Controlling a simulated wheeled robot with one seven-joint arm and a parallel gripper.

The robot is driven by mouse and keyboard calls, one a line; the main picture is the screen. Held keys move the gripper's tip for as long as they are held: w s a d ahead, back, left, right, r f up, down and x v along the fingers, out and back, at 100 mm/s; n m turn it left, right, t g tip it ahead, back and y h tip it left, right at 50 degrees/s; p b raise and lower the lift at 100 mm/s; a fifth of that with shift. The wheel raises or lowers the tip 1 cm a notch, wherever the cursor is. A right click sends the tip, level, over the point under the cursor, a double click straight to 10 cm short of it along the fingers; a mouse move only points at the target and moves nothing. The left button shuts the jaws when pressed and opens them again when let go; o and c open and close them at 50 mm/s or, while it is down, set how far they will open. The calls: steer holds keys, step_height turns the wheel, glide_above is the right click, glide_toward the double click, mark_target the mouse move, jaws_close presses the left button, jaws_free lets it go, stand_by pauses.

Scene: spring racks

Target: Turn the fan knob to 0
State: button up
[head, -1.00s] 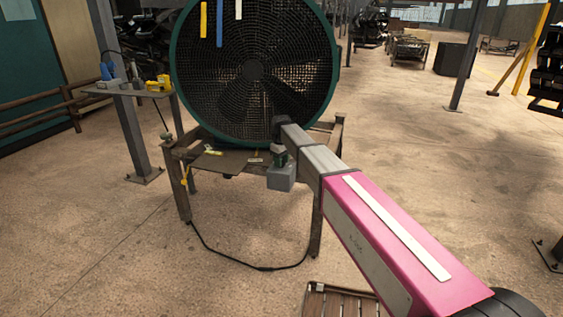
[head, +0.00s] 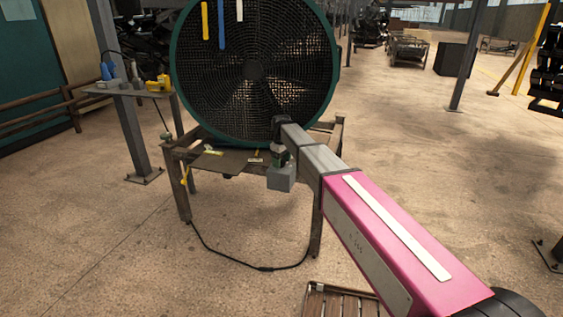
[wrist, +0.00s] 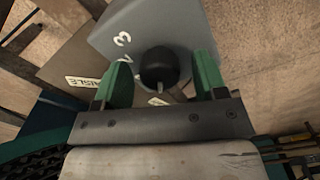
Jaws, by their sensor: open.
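The black fan knob (wrist: 159,66) sits on a grey control box (wrist: 150,28) marked with a white 3 in the wrist view. My gripper (wrist: 160,75) is open, with one green finger on each side of the knob. I cannot tell whether either finger touches it. In the head view, the grey box (head: 281,178) is at the front of the fan stand, and my gripper (head: 279,157) is above it. The knob is hidden there. The large green-rimmed fan (head: 252,72) stands behind, with blue, yellow and white strips on its grille.
The fan's stand (head: 185,195) has wooden legs, and a black cable (head: 235,265) loops across the floor below it. A small side table (head: 110,90) with tools stands at left, beside a grey post (head: 130,130). A slatted wooden pallet (head: 340,303) lies in front.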

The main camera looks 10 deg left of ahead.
mark_target(282, 160)
step_height(282, 160, up, 11)
steer(key=shift+f, duration=0.2)
stand_by(0.4)
steer(key=s+d+f+m, duration=0.3)
steer(key=s+d+f, duration=0.25)
steer(key=d, duration=0.55)
steer(key=s+d+f+m, duration=0.2)
steer(key=s+d+f, duration=0.2)
steer(key=d+f, duration=0.5)
steer(key=s+d+f+m, duration=0.3)
steer(key=s+d+f, duration=0.1)
steer(key=d, duration=0.9)
steer(key=s+d+f+m, duration=0.4)
steer(key=s+d, duration=0.7)
steer(key=shift+s+d+f+m, duration=0.15)
steer(key=shift+d+f+m, duration=0.1)
steer(key=shift+m, duration=0.15)
